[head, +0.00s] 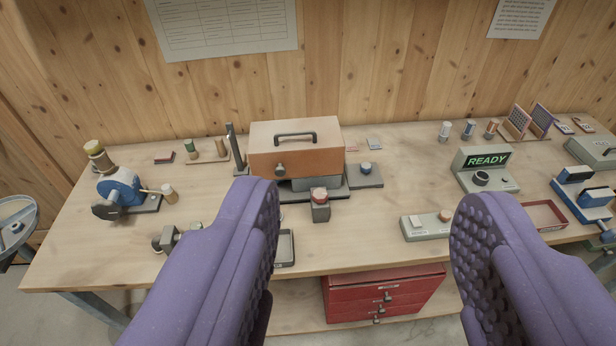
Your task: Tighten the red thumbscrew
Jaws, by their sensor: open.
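A small dark-red knob (319,194), which looks like the red thumbscrew, sits on top of a grey block (321,212) in front of the orange-lidded machine (297,152). How far it is screwed in cannot be told. Another small reddish knob (444,216) sits on a low grey box (425,228) further right. My gripper (366,202) is open and empty, its two purple studded fingers wide apart in the foreground. The grey block shows between the fingers, nearer the left one, well beyond them and not touched.
A blue hand-cranked device (120,190) stands at the left of the wooden bench (370,255). A grey unit reading READY (487,168) and a red tray (543,215) stand at the right. A red drawer cabinet (384,293) is below. The bench right of the block is mostly clear.

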